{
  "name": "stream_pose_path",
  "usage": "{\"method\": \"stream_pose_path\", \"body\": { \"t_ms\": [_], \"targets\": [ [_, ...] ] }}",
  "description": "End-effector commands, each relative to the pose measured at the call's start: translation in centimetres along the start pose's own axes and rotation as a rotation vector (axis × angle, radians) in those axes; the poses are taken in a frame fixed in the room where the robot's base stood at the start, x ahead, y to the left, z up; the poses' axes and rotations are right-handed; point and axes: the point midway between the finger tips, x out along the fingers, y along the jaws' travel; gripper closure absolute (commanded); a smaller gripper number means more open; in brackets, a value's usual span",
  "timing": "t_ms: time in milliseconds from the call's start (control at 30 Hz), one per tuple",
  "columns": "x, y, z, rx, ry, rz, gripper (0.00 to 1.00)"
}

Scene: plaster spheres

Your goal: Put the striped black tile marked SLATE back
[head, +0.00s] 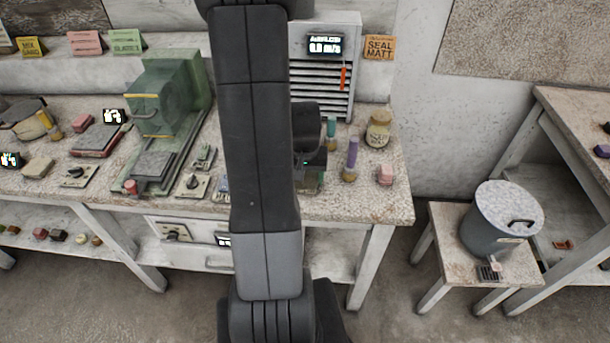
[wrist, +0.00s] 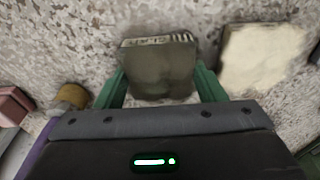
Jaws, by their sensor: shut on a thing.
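In the wrist view a dark grey-olive tile (wrist: 158,65) sits between the green fingers of my gripper (wrist: 160,88). The fingers are shut on its two sides. Its edge facing away from my gripper carries pale marks or stripes, too blurred to read as SLATE. The speckled worktop shows behind the tile; whether the tile touches it I cannot tell. In the head view my gripper (head: 312,182) is low over the right part of the bench, just right of my arm. My arm hides part of the bench, and the tile is not clear there.
A pale slab (wrist: 265,58) lies right of the tile in the wrist view. A louvred box (head: 340,80) stands behind. A lidded bucket (head: 490,235) sits on a stool.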

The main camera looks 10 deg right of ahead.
Motion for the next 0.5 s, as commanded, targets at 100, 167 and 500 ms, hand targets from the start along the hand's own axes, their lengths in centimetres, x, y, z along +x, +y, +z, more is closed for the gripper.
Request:
{"method": "stream_pose_path", "body": {
  "t_ms": [100, 167, 500],
  "targets": [
    [0.04, 0.0, 0.0, 0.0, 0.0, 0.0, 0.17],
    [0.04, 0.0, 0.0, 0.0, 0.0, 0.0, 0.15],
    [-0.45, 0.0, -0.06, 0.0, 0.0, 0.0, 0.15]
  ]
}}
